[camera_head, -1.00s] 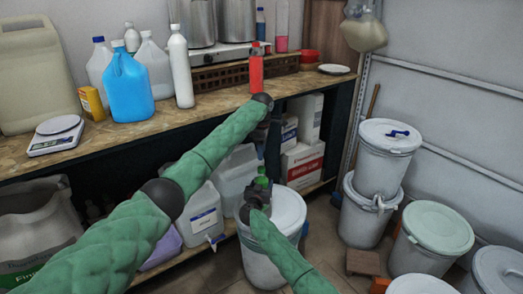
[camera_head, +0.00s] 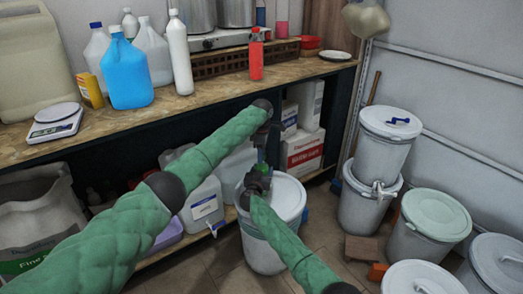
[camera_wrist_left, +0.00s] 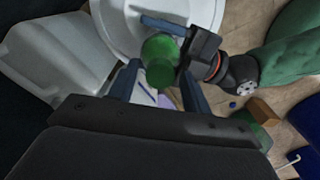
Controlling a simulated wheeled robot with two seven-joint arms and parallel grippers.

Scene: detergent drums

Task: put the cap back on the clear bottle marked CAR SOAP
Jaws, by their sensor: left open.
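A small green object (camera_head: 262,168) is at my right gripper (camera_head: 260,176), above a white drum. In the left wrist view the green object (camera_wrist_left: 160,58) has a round part and a narrower cylinder, and the right gripper's jaws reach it from the right. My left gripper (camera_head: 262,150) is open just above; in its wrist view the green object shows between its two blue fingers (camera_wrist_left: 158,70), contact unclear. I cannot read CAR SOAP on any bottle. Pale jugs (camera_head: 152,50) stand on the counter, and a translucent labelled jug (camera_head: 203,207) stands below it.
The wooden counter (camera_head: 110,122) holds a blue jug (camera_head: 127,75), a white bottle (camera_head: 179,60), a red bottle (camera_head: 256,58) and a scale (camera_head: 55,121). The white drum (camera_head: 270,235) stands beneath the grippers. Stacked drums (camera_head: 385,150) and several more stand on the right.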

